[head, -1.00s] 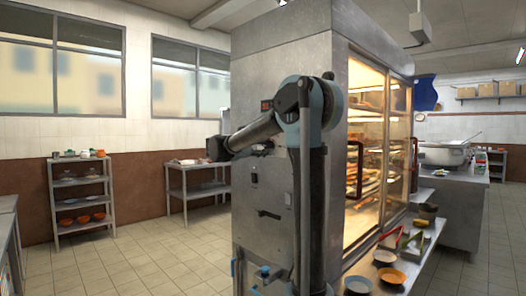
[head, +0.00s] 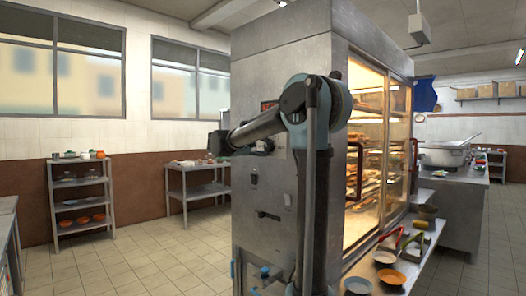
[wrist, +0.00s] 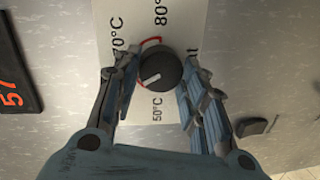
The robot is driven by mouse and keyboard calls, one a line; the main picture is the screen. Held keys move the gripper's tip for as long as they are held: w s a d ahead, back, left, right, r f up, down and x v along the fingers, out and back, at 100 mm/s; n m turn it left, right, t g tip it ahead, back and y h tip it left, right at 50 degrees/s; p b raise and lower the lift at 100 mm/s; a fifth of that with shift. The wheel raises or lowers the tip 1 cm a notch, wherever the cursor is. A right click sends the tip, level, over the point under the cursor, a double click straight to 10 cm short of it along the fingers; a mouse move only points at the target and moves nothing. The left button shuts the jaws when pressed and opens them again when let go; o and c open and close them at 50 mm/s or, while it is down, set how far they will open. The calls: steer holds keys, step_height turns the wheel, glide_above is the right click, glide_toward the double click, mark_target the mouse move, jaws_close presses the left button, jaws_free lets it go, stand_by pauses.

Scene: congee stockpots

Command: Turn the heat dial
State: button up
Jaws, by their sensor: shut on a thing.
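The heat dial (wrist: 161,70) is a round dark knob on a white label plate (wrist: 178,22) in the wrist view. Its white pointer mark slants to the lower left in that picture. The plate carries printed temperatures, with 50°C below the knob, 70°C at upper left and 80°C above. A red mark shows at the knob's upper left edge. My gripper (wrist: 163,62) is shut on the dial, one finger on its left and one on its right. In the head view the dial cannot be made out, and my forearm reaches across the front of the steel cabinet (head: 262,215).
A dark display with red digits (wrist: 12,90) is left of the dial plate, and a small dark switch (wrist: 252,127) is at lower right. A lit glass food case (head: 372,150) and a shelf with bowls (head: 392,277) are at the right. Open floor (head: 150,255) lies at the left.

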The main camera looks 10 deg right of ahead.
steer(key=shift+f+m, duration=0.1)
steer(key=shift+m, duration=0.2)
stand_by(0.4)
steer(key=o, duration=1.1)
steer(key=shift+a, duration=0.1)
steer(key=v, duration=1.1)
steer(key=shift+s+a, duration=0.2)
steer(key=shift+a, duration=0.15)
